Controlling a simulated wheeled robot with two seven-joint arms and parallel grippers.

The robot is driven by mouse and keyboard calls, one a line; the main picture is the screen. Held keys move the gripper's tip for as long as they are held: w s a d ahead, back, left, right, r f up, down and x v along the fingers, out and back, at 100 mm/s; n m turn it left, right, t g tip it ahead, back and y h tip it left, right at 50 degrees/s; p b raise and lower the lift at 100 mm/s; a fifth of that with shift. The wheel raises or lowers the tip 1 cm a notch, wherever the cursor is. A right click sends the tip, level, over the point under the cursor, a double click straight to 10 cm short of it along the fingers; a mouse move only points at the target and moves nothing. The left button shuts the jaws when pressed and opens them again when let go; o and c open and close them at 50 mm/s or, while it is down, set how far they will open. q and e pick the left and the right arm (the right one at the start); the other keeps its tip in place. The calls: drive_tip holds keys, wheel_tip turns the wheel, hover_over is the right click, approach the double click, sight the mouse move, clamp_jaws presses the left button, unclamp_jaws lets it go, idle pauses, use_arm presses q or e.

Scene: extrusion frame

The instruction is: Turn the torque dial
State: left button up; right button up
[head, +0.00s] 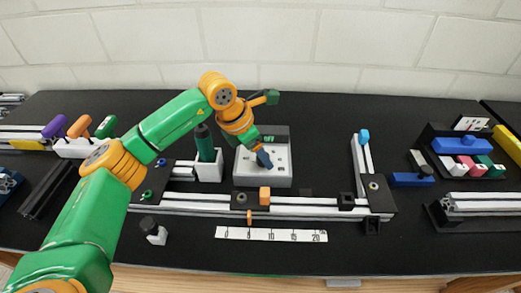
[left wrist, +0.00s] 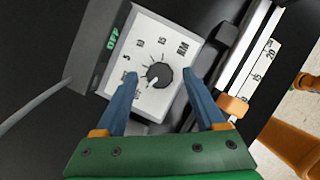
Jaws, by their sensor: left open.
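The torque dial is a round black knob (left wrist: 159,75) on a white box (left wrist: 152,104) printed with a scale and "NM". Next to the scale, green letters read OFF on a dark panel (left wrist: 111,41). In the head view the white box (head: 247,168) stands at the middle of the bench, and my left gripper (head: 264,160) is over it, hiding the knob. In the left wrist view my left gripper (left wrist: 160,84) is open, with one blue finger on each side of the knob and visible gaps to it. My right gripper is not in view.
A dark green bottle in a white holder (head: 208,170) stands just left of the box. Aluminium extrusions (head: 300,210) and an orange block (head: 265,196) lie in front. A ruler (head: 271,235) lies nearer. Colored parts (head: 462,145) fill a rack at right.

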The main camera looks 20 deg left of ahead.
use_arm(q)
drive_tip(key=shift+w+d+f, duration=0.1)
drive_tip(key=shift+f, duration=0.2)
clamp_jaws()
drive_tip(key=shift+m, duration=0.3)
drive_tip(key=shift+w+m+g+h+b, duration=0.1)
drive_tip(key=shift+m+g+h+b, duration=0.25)
drive_tip(key=shift+m, duration=0.65)
drive_tip(key=shift+w+r+m+g+h, duration=0.15)
drive_tip(key=shift+m+g, duration=0.25)
drive_tip(key=shift+m, duration=0.55)
drive_tip(key=shift+s+f+m+g+h, duration=0.1)
drive_tip(key=shift+m+g, duration=0.25)
drive_tip(key=shift+m, duration=0.6)
drive_tip(key=shift+m+p, duration=0.3)
unclamp_jaws()
